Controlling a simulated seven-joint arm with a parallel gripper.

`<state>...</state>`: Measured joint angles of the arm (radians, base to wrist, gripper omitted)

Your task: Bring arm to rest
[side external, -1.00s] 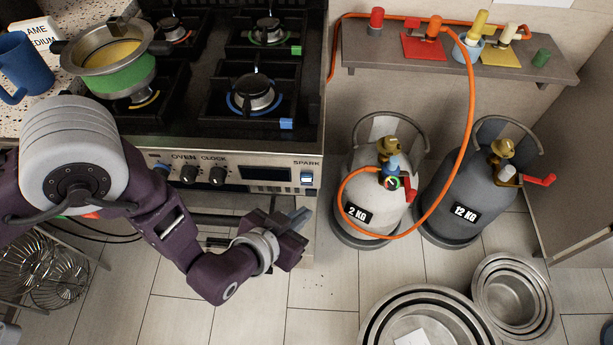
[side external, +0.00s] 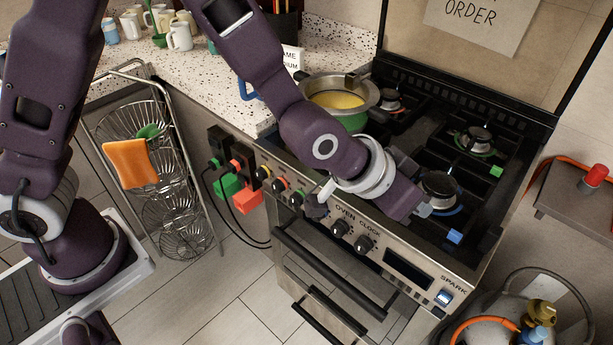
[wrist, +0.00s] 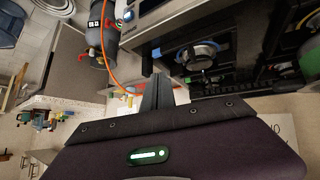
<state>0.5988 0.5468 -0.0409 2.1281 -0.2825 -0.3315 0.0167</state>
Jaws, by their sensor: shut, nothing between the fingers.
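My gripper (side external: 424,209) is over the front of the stove (side external: 485,235), near the front burner with the blue ring (side external: 441,190). It is shut and empty. In the wrist view my gripper's fingers (wrist: 157,93) are together, with the stove on the right and nothing between them. The arm reaches across the counter's edge and passes in front of the pot, hiding part of the stove's left side. Whether the fingers touch the stove cannot be told.
A pot (side external: 341,95) with yellow contents sits at the stove's back left. The counter (side external: 200,85) holds mugs. A wire basket rack (side external: 170,190) with an orange cloth (side external: 131,163) stands left. A gas cylinder (side external: 490,332) stands at lower right. The floor (side external: 215,305) before the oven is clear.

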